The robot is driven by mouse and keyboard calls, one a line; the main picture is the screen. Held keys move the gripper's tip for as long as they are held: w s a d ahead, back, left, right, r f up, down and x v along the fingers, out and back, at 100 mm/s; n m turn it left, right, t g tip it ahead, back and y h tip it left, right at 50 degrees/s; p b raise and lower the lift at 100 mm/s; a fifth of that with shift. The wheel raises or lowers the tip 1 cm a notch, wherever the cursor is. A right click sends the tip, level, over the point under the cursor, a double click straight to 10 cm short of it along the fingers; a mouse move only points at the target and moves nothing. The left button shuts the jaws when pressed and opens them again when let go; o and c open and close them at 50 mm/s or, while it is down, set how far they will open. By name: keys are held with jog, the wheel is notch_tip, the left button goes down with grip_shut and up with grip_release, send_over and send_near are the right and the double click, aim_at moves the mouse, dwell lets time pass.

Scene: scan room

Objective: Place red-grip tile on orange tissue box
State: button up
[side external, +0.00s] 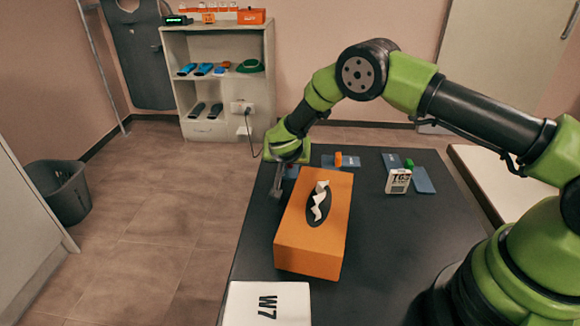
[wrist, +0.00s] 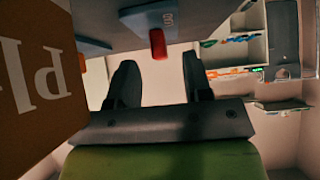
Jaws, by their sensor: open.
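The orange tissue box (side external: 293,230) lies on the dark table with a white tissue sticking out of its top slot. In the wrist view its side (wrist: 40,75) fills the left. The red-grip tile is a blue plate (wrist: 152,17) with a red grip (wrist: 157,43); in the side view only a small part (side external: 292,171) shows behind my gripper. My gripper (side external: 275,188) is low at the table's far left edge, beside the box's far left corner. In the wrist view my gripper (wrist: 160,75) is open and empty, with the red grip ahead, between the finger lines and apart from them.
An orange-grip tile (side external: 341,161) lies behind the box. A green-grip tile (side external: 409,163), other blue plates (side external: 424,181) and a small white labelled container (side external: 398,182) are to the right. A white W7 box (side external: 267,303) is in front. The table's right middle (side external: 400,235) is clear.

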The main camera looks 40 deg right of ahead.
jog(key=shift+x, duration=1.15)
grip_shut()
jog(key=shift+r, duration=0.15)
notch_tip(320, 180, up, 9)
jog(key=shift+a+f, duration=0.1)
jog(key=shift+f, duration=0.1)
jog(key=s+a+r+m+g+h, duration=0.15)
jog(key=s+a+r, duration=0.3)
jog(key=s, duration=0.45)
jog(key=s+a+r+m+g, duration=0.1)
jog(key=s+a+r+m, duration=0.3)
jog(key=s, duration=0.4)
send_over(316, 208)
jog(key=shift+n+g+h, duration=0.25)
jog(key=shift+n, duration=0.2)
notch_tip(316, 208, down, 5)
jog(key=shift+s+f, duration=0.1)
jog(key=shift+f, duration=2.45)
